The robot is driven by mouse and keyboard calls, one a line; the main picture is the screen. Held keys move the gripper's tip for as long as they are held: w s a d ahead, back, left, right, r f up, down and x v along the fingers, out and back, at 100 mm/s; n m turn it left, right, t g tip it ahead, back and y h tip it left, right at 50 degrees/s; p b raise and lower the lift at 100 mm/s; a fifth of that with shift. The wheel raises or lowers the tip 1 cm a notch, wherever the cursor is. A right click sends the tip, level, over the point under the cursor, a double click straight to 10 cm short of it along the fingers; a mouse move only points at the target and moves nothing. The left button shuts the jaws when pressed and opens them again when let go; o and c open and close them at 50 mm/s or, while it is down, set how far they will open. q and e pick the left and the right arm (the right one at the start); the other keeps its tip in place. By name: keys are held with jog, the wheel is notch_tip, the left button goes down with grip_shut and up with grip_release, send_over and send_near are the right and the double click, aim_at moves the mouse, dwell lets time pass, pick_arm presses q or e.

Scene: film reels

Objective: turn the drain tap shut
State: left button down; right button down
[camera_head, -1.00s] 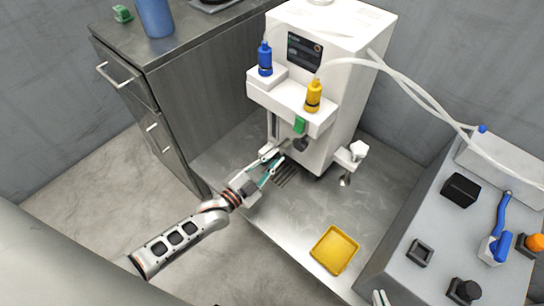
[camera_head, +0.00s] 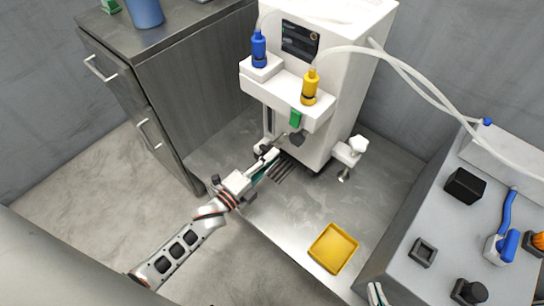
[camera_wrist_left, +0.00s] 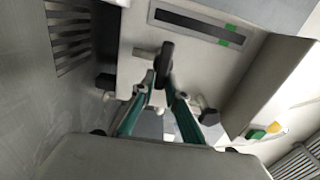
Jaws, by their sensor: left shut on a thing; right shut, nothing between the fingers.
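The drain tap shows as a dark lever (camera_wrist_left: 163,64) on the front of the white machine in the left wrist view. My left gripper (camera_wrist_left: 160,88) is shut on this lever, its teal fingers on either side of it. In the head view the left gripper (camera_head: 270,158) is low at the machine's front, above the slotted drain area, and largely hides the tap. My right gripper (camera_head: 377,293) just shows at the bottom edge of the head view, shut and empty, away from the tap.
The white machine (camera_head: 345,95) carries a blue bottle (camera_head: 259,50) and a yellow bottle (camera_head: 310,88). A white fitting (camera_head: 350,150) sticks out at its right. A yellow tray (camera_head: 333,248) lies on the metal table. A grey console (camera_head: 400,240) stands at right; a metal cabinet (camera_head: 175,100) stands at left.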

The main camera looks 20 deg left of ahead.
pick_arm(q)
jog(key=shift+s+a+f, duration=0.15)
jog(key=shift+a+f, duration=0.45)
jog(key=c, duration=2.1)
grip_release()
jog(key=shift+r, duration=0.15)
jog(key=v, duration=1.2)
jog(key=shift+d+r, duration=0.1)
jog(key=shift+r, duration=0.2)
